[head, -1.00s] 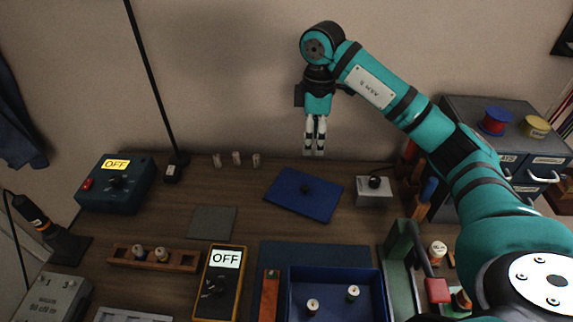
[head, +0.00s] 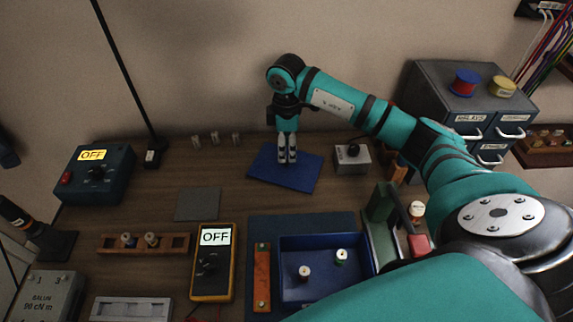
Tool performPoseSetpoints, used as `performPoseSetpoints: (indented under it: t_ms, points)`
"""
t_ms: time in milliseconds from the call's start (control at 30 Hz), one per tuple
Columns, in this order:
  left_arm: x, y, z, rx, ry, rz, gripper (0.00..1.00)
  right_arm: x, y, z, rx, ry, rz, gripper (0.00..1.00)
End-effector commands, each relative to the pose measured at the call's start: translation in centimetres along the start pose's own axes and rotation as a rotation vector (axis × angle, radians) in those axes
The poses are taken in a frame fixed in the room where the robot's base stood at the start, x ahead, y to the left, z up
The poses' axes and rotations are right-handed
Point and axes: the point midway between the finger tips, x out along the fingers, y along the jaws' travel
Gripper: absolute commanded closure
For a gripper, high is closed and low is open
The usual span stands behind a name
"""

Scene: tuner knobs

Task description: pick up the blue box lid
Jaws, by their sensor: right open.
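The blue box lid (head: 268,175) lies flat on the wooden bench towards the back. My right gripper (head: 287,160) points straight down over the lid's middle, with its fingertips at the lid's knob. The knob is hidden behind the fingers, and I cannot tell whether they touch it. The gripper is open. The open blue box (head: 325,292) sits nearer on a dark mat, with two small spools inside. My left gripper is not in view.
A grey box with a black knob (head: 352,157) stands just right of the lid. Several small pegs (head: 215,138) stand behind it to the left. A yellow meter (head: 212,262) and a grey pad (head: 198,204) lie in front. A drawer cabinet (head: 440,105) stands at right.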

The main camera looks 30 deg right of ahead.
Motion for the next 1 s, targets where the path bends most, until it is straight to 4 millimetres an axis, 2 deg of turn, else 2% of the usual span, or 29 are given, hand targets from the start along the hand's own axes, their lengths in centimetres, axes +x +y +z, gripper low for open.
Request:
performPoseSetpoints:
  t_ms: [133,300,567,933,1000]
  points:
    - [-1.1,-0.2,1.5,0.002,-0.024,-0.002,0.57,2.1,-0.4,0.0,0.0,-0.003,-0.005,0.53]
    - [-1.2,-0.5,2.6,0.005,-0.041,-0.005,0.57,4.2,-0.3,0.0,0.001,-0.002,-0.002,0.53]
    - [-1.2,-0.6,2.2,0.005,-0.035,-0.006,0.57,4.6,-0.3,0.0,0.0,-0.001,-0.001,0.53]
    - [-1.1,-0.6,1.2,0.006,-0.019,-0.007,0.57,4.5,-0.3,0.0,0.0,-0.001,-0.001,0.99]
    - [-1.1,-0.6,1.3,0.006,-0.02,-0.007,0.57,4.5,-0.3,0.0,0.0,-0.001,-0.001,1.0]
